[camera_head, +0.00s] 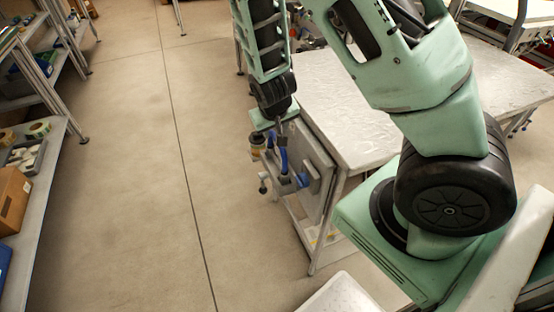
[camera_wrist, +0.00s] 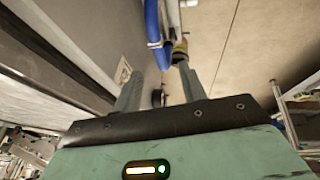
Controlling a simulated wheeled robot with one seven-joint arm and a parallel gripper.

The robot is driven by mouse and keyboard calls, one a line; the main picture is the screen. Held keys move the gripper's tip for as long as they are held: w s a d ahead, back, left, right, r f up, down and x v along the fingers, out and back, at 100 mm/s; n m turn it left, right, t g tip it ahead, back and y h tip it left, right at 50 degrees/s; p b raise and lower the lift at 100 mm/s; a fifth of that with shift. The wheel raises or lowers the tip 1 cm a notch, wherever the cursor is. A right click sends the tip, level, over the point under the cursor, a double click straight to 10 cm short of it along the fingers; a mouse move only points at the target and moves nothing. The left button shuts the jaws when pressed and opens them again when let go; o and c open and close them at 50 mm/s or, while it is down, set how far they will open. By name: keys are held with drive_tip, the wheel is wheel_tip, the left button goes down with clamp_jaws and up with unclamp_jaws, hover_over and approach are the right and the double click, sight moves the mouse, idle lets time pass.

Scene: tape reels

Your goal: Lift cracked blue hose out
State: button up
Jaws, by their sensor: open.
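The blue hose (camera_head: 283,160) is a short curved tube on the fixture at the end of the white table. Its crack cannot be made out. In the wrist view the blue hose (camera_wrist: 152,22) comes down from the top edge and its lower part appears between my fingertips. My gripper (camera_wrist: 158,74) is open, with a finger on each side of the picture's middle. In the head view my gripper (camera_head: 282,128) points down just above the hose. Whether a finger touches the hose cannot be told.
The fixture has a grey upright panel (camera_head: 312,160), a blue block (camera_head: 302,180) and a yellowish fitting (camera_wrist: 180,46) close to the right finger. The white table (camera_head: 370,105) stands at right. Shelves with a cardboard box (camera_head: 12,200) line the left. The floor between is clear.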

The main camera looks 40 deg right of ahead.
drive_tip(key=shift+b+x, duration=0.3)
drive_tip(key=shift+x, duration=2.45)
drive_tip(key=shift+s, duration=0.1)
drive_tip(key=shift+c, duration=0.2)
clamp_jaws()
